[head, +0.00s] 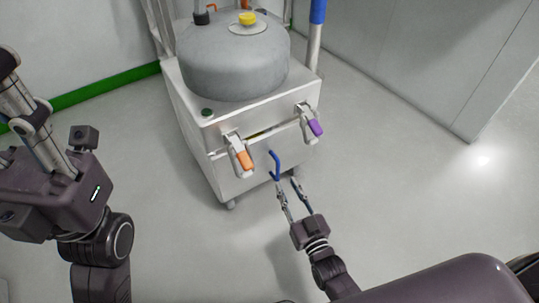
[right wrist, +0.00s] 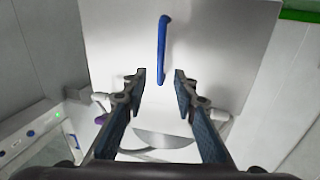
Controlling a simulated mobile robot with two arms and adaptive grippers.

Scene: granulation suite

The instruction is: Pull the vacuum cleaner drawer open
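The vacuum cleaner (head: 233,62) is a wheeled metal box with a grey round tank on top. Its drawer front (head: 240,182) carries a blue handle (head: 274,165). In the right wrist view the blue handle (right wrist: 163,45) lies ahead of the fingers, against the pale drawer front (right wrist: 105,45). My right gripper (head: 288,186) is open and empty, just in front of and below the handle; its two fingers (right wrist: 159,78) are spread apart. I cannot tell whether they touch the handle. My left arm is at the left edge; its fingers do not show.
Two latches, one with an orange tip (head: 244,160) and one with a purple tip (head: 315,128), stick out above the drawer front. A pale wall panel (head: 440,60) stands at the right. The floor (head: 400,180) around the cleaner is clear.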

